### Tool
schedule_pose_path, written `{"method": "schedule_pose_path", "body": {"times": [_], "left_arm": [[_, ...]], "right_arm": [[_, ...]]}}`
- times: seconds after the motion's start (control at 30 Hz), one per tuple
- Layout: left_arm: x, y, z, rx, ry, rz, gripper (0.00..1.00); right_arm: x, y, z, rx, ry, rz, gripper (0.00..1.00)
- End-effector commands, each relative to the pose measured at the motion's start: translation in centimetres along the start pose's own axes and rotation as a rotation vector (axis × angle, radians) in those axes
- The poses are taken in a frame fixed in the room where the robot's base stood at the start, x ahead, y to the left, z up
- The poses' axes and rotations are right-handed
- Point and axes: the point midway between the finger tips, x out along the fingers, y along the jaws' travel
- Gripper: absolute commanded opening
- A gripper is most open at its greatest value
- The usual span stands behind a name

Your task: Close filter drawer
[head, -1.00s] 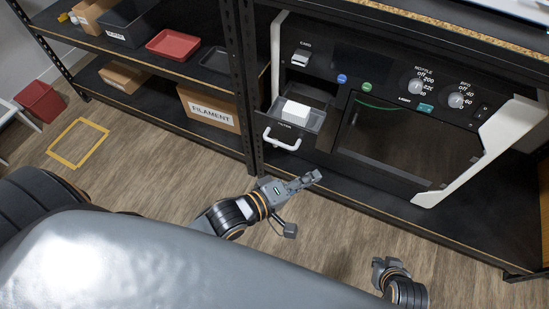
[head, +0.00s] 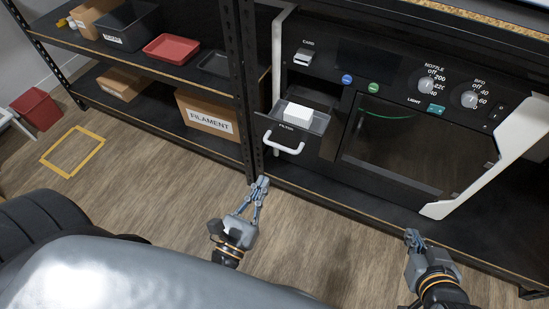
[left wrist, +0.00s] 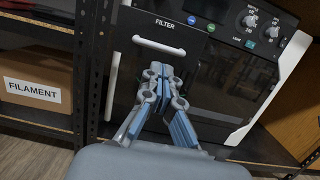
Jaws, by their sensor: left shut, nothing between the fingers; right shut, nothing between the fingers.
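The filter drawer (head: 266,122) is pulled out of the left part of the black printer in the head view. A white block (head: 298,112) lies in it, and its white bar handle (head: 284,146) faces me. In the left wrist view the drawer front (left wrist: 188,32) and handle (left wrist: 158,46) show ahead of the fingers. My left gripper (head: 262,183) is shut and empty, below and in front of the handle and apart from it in the head view. It also shows in the left wrist view (left wrist: 158,70). My right gripper (head: 411,234) is shut and empty, low in front of the printer's right side.
The printer (head: 350,85) stands on a black shelf with a wooden edge. A dark rack post (head: 246,90) rises just left of the drawer. A filament box (head: 209,115) and red tray (head: 171,47) sit on the left shelves. Wooden floor is open before the shelf.

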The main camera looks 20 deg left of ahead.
Motion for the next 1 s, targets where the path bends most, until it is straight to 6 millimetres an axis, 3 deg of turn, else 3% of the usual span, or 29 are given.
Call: {"method": "schedule_pose_path", "body": {"times": [0.2,0.4,1.0], "left_arm": [[4.6,0.0,0.1,-0.001,-0.003,0.002,0.00],[7.1,0.0,0.0,0.001,-0.001,0.000,0.00],[8.2,-0.1,-0.1,0.002,-0.001,-0.001,0.00]], "right_arm": [[0.1,0.0,-0.3,0.000,0.018,-0.001,0.00],[0.2,-0.1,-0.8,-0.001,0.041,-0.001,0.00],[0.2,-0.1,-1.0,-0.001,0.055,-0.003,0.00]]}}
